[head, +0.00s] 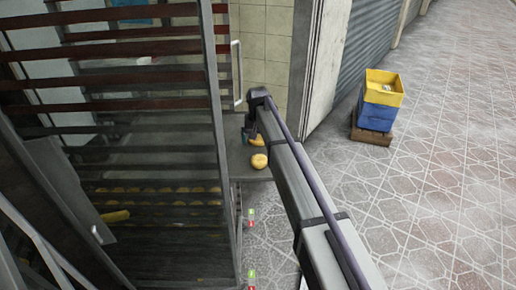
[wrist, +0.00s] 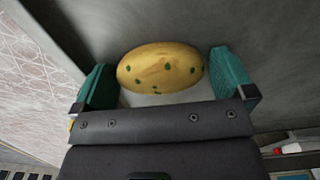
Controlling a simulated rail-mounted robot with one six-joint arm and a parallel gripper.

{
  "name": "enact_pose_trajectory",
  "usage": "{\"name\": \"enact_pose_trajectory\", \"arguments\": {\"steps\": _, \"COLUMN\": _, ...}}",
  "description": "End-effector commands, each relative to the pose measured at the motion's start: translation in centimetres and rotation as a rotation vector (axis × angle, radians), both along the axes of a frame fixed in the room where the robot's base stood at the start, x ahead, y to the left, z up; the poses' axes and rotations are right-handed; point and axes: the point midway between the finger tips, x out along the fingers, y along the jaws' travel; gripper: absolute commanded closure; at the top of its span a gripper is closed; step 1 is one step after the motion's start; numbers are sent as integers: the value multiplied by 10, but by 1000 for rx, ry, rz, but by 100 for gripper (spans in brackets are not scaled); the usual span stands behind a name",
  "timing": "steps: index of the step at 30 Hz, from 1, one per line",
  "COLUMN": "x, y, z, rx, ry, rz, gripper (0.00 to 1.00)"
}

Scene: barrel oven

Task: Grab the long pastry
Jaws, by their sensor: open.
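A golden, oval pastry with green specks (wrist: 160,68) lies between the two teal fingers of my gripper (wrist: 163,78) in the wrist view. The fingers stand open, one at each end of it, with small gaps. In the head view my gripper (head: 247,135) is over a grey shelf (head: 240,168) beside the oven. A yellow pastry (head: 257,141) shows just by the fingers, partly hidden by my arm. A rounder yellow pastry (head: 259,161) lies nearer on the same shelf.
A tall slatted oven rack (head: 130,130) fills the left, with rows of small pastries and a longer yellow piece (head: 115,216) inside. Stacked yellow and blue crates (head: 380,100) stand on the right. The tiled floor (head: 440,170) is otherwise open.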

Motion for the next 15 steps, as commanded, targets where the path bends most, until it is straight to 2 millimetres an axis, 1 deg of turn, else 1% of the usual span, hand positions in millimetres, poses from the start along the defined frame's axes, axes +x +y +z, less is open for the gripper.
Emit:
{"name": "enact_pose_trajectory", "arguments": {"steps": 4, "x": 0, "y": 0, "z": 3, "rx": 0, "ry": 0, "rz": 0, "gripper": 0}}
{"name": "enact_pose_trajectory", "arguments": {"steps": 5, "x": 0, "y": 0, "z": 3, "rx": 0, "ry": 0, "rz": 0, "gripper": 2}}
{"name": "enact_pose_trajectory", "arguments": {"steps": 15, "x": 0, "y": 0, "z": 3, "rx": 0, "ry": 0, "rz": 0, "gripper": 34}}
